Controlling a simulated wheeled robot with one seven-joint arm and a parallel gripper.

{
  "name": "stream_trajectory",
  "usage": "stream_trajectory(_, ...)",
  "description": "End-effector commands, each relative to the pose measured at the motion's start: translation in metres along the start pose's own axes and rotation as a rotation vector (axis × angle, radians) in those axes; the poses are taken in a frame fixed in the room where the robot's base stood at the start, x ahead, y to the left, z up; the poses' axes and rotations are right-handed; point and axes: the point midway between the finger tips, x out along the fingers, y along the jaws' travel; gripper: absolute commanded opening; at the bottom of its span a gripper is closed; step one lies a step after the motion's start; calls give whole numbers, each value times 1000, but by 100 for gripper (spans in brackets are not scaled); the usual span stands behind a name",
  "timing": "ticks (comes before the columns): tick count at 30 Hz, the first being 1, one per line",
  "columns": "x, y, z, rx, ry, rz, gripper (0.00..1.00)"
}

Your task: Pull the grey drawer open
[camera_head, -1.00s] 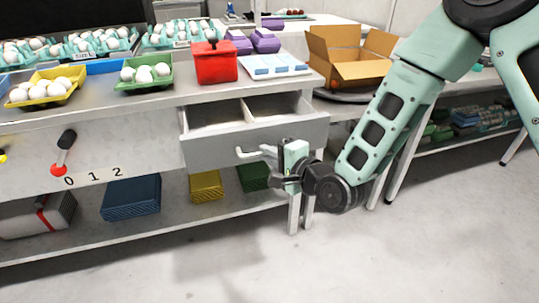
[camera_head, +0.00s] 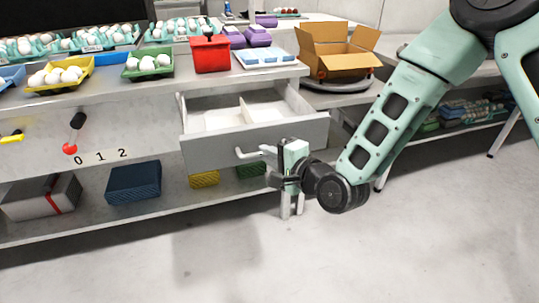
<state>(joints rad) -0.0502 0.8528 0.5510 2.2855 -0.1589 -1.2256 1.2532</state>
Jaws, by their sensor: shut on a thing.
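The grey drawer (camera_head: 210,152) stands out from the front of the table (camera_head: 150,92), partly open. Its inside shows white, with a divider, and looks empty. A light bar handle (camera_head: 245,154) sits on its front. My gripper (camera_head: 272,154) is at the right part of the handle, shut on it. The fingertips are small and partly hidden by the gripper body.
A lever with a red knob (camera_head: 70,149) is left of the drawer. The floor in front is clear.

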Motion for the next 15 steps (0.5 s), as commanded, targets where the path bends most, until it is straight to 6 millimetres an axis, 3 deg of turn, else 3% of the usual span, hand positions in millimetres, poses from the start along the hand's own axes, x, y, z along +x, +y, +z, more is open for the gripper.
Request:
stream_trajectory(2,0,0,-1,0,1,1,0)
stream_trajectory(3,0,0,-1,0,1,1,13)
stream_trajectory(5,0,0,-1,0,1,1,30)
stream_trajectory(6,0,0,-1,0,1,1,32)
stream_trajectory(15,-2,0,0,0,1,0,32)
